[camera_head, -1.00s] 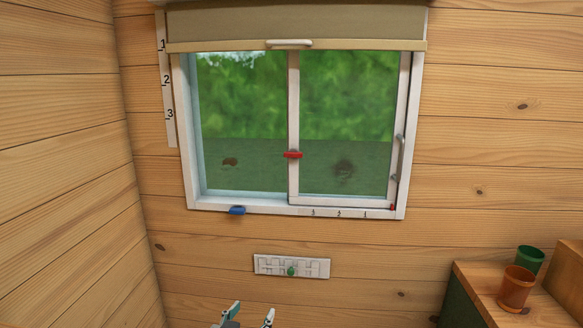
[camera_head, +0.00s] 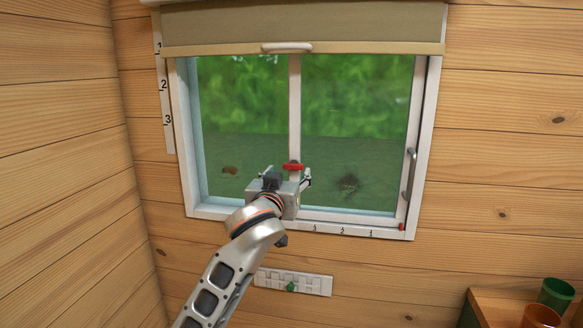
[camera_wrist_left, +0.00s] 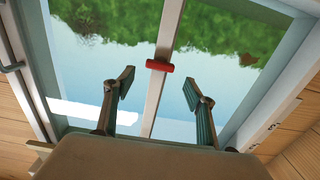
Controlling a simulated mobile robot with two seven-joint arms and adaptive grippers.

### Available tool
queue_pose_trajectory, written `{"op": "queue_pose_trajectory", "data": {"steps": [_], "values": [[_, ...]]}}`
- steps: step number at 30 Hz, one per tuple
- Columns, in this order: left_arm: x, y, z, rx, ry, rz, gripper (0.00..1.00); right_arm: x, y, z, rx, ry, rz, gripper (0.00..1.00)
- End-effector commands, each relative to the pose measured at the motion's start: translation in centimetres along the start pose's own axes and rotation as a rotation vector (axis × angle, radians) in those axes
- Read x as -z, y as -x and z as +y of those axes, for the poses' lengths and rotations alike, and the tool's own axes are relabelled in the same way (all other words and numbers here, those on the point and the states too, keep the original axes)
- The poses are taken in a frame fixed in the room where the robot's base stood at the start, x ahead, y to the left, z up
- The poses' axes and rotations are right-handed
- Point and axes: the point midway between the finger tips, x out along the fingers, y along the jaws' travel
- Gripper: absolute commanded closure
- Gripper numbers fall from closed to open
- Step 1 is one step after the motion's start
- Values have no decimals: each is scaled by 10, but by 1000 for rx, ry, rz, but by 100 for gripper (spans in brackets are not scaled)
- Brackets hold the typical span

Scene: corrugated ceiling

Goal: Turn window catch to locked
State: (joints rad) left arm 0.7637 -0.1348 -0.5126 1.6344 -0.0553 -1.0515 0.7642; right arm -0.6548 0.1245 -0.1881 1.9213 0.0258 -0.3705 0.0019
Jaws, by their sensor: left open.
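The window catch is a small red bar (camera_head: 293,166) lying crosswise on the white middle post of the window. In the left wrist view, the red bar (camera_wrist_left: 160,66) lies across the same post, just beyond the fingertips. My left gripper (camera_head: 290,179) is in front of the post, right at the bar and slightly below it in the head view. In the wrist view, its two fingers (camera_wrist_left: 161,88) are spread open on either side of the post, with nothing between them but the post behind. Contact with the bar cannot be told. My right gripper is not in view.
A rolled blind (camera_head: 350,30) with a white handle hangs above the window. A vertical grey handle (camera_head: 410,172) is on the right sash. A slotted plate with a green knob (camera_head: 291,287) is on the wall below. Green (camera_head: 557,294) and orange pots (camera_head: 541,317) stand at lower right.

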Motion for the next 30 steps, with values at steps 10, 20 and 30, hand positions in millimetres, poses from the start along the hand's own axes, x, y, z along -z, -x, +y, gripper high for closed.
{"op": "queue_pose_trajectory", "data": {"steps": [10,20,30], "values": [[1,-42,0,1,-2,0,44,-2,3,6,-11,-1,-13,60],[0,-49,0,0,-1,0,44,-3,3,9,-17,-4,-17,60],[0,-49,0,0,-1,0,83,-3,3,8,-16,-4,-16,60]]}}
